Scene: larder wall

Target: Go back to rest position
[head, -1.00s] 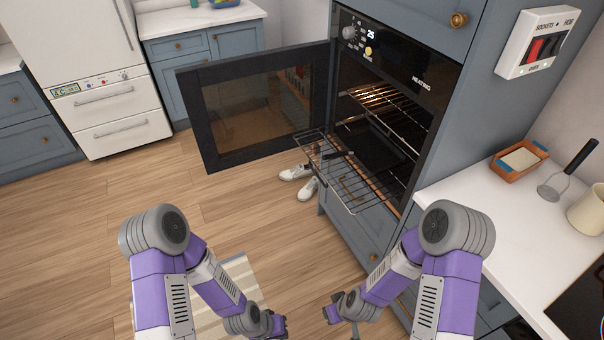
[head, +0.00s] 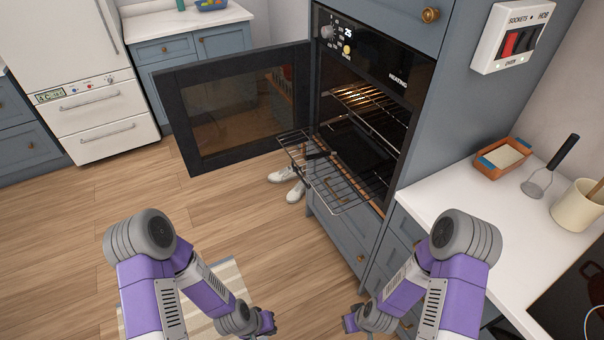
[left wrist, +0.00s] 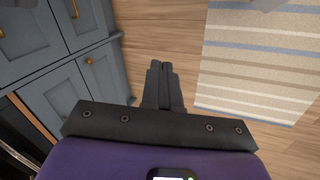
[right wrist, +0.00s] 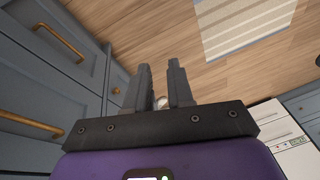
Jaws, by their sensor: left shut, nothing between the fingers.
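My left gripper (head: 268,324) hangs low at the bottom of the head view, in front of my body. In the left wrist view its fingers (left wrist: 161,72) are together with nothing between them. My right gripper (head: 350,322) hangs low beside it, to the right. In the right wrist view its two fingers (right wrist: 160,75) stand apart over the floor, and nothing is held. A small pale shape shows behind the gap, too small to tell. Both arms are bent, with the grippers apart from each other and clear of the furniture.
The oven (head: 365,115) is lit, with its door (head: 235,110) swung open to the left and a wire rack (head: 335,180) pulled out. White shoes (head: 284,174) lie below. A worktop (head: 450,190) and drawers are close on the right. A striped rug (left wrist: 255,65) lies on open wooden floor.

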